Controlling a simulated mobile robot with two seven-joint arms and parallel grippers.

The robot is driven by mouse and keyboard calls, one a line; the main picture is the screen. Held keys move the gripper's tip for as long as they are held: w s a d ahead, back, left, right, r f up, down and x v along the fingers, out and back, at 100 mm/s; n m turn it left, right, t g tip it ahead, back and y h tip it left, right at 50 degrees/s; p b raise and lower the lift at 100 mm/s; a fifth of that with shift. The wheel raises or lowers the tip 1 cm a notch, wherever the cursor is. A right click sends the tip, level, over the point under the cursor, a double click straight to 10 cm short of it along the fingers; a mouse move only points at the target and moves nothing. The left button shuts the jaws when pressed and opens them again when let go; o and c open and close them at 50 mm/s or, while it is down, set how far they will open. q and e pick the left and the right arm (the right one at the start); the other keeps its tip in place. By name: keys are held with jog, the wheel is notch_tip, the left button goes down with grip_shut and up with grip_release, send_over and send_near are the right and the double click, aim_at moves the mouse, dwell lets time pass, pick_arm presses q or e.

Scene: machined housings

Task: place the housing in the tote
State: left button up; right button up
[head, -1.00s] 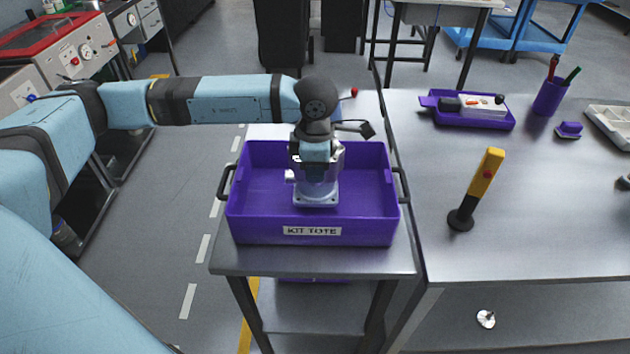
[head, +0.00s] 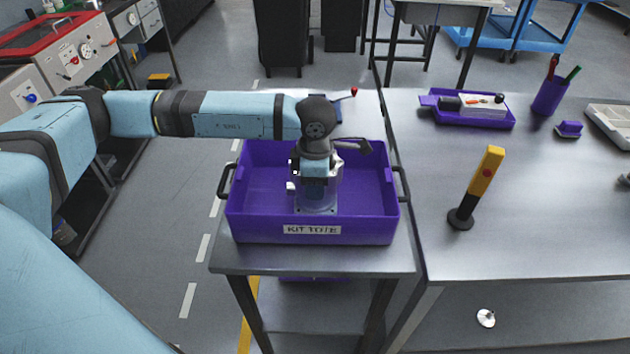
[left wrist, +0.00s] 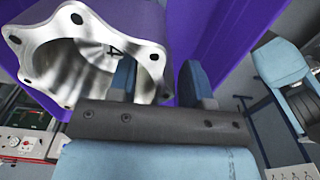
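The housing (head: 330,196) is a shiny silver machined part with a flange. In the head view it stands inside the purple kit tote (head: 245,225), near the middle, low down; the tote's front wall and my gripper hide some of it. My left gripper (head: 314,190) points down at the housing inside the tote. In the left wrist view the housing (left wrist: 85,25) shows its holed flange and hollow bore. There the two blue fingers (left wrist: 158,80) stand apart astride its right-hand wall, with a purple gap beside the right finger. My right gripper is out of view.
The tote has black side handles and stands on a small metal table (head: 230,262). The larger bench (head: 540,220) on the right holds a yellow and black upright tool (head: 482,185), a purple tray (head: 470,120) and a pen cup (head: 550,95). The tote floor around the housing looks clear.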

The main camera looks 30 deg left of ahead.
pick_arm(q)
jog(key=shift+r, duration=0.15)
notch_tip(320, 180, up, 12)
dwell(0.5)
dwell(0.4)
